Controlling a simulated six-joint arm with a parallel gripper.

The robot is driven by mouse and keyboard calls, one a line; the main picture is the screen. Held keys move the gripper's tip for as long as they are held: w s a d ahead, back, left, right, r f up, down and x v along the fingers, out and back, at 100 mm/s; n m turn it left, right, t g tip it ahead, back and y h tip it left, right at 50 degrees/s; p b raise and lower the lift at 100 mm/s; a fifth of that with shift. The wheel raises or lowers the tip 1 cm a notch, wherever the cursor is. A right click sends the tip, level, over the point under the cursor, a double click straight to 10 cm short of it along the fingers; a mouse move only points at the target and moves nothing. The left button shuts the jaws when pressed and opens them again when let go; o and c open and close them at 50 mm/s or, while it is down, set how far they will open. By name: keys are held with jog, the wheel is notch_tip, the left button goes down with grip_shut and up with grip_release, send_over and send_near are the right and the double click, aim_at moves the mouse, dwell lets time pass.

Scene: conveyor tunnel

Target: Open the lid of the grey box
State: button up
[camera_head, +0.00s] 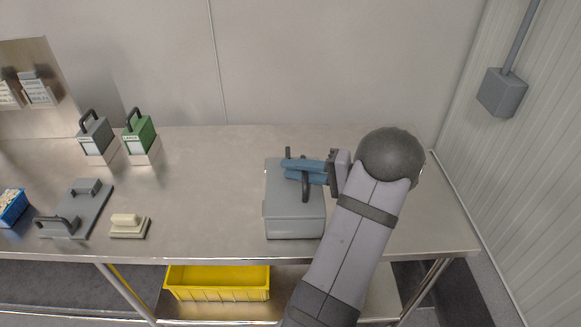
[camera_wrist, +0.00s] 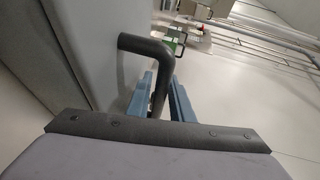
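The grey box (camera_head: 293,222) stands on the steel table, right of its middle, and its lid looks down. A dark bar handle (camera_head: 305,190) rises from the lid. It also shows large in the wrist view (camera_wrist: 146,45), bent at a corner beside the grey lid surface (camera_wrist: 88,45). My gripper (camera_head: 296,171) reaches in from the right over the lid. Its two blue fingers lie on either side of the handle bar, close against it, and look shut on it. In the wrist view the fingers (camera_wrist: 157,88) flank the bar; the exact contact is partly hidden.
A grey board with handles (camera_head: 75,212), a cream-topped block (camera_head: 128,224), a blue bin (camera_head: 12,207) and grey and green handled boxes (camera_head: 140,137) stand at left. A yellow bin (camera_head: 218,283) is below the table. The tabletop left of the grey box is clear.

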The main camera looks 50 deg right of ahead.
jog(key=shift+w+a+f, duration=0.1)
jog(key=shift+w+a, duration=0.15)
jog(key=shift+w, duration=0.3)
jog(key=shift+c, duration=0.7)
grip_shut()
